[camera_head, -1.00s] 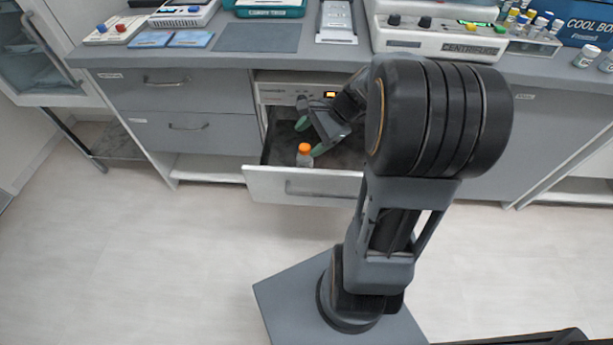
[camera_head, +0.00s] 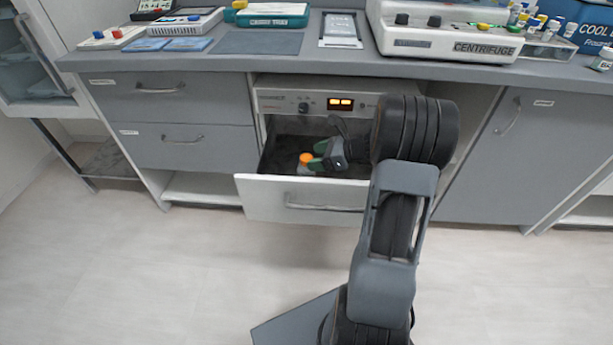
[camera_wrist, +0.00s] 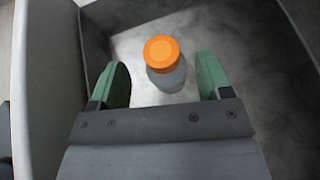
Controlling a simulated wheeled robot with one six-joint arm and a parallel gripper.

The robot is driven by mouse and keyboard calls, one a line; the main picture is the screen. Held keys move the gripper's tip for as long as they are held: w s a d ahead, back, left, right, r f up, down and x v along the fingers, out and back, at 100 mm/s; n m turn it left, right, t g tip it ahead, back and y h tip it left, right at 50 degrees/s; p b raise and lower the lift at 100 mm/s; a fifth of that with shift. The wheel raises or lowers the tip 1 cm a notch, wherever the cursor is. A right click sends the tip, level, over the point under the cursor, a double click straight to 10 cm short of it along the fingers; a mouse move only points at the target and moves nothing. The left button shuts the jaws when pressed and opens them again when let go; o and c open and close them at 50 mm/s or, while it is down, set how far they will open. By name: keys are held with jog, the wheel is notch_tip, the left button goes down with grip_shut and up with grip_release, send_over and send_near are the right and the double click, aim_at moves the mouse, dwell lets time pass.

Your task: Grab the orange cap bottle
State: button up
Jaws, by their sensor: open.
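The orange cap bottle (camera_head: 306,161) stands upright in the open drawer (camera_head: 300,192), near the drawer's front left. It has an orange cap and a clear or greyish body. In the wrist view the bottle (camera_wrist: 162,56) is ahead of and between the green fingertips. My gripper (camera_wrist: 162,78) is open, with a finger to each side of the bottle and a visible gap on both sides. In the head view my gripper (camera_head: 320,156) is low inside the drawer beside the bottle, and my arm partly hides the drawer's right part.
The drawer walls (camera_wrist: 95,40) are close around my gripper, and vapour lies on the drawer floor. The counter above holds a centrifuge (camera_head: 455,40), a teal tray (camera_head: 265,17) and several small vials. A grey cabinet (camera_head: 185,140) stands left of the drawer.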

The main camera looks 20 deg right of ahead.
aim_at(309, 158)
jog(key=b+x, duration=0.2)
jog(key=x, duration=0.3)
jog(key=shift+f, duration=0.15)
jog(key=shift+w+a+f+b, duration=0.1)
jog(key=shift+w+a+b, duration=0.15)
jog(key=shift+b, duration=0.05)
jog(key=shift+c, duration=0.2)
grip_shut()
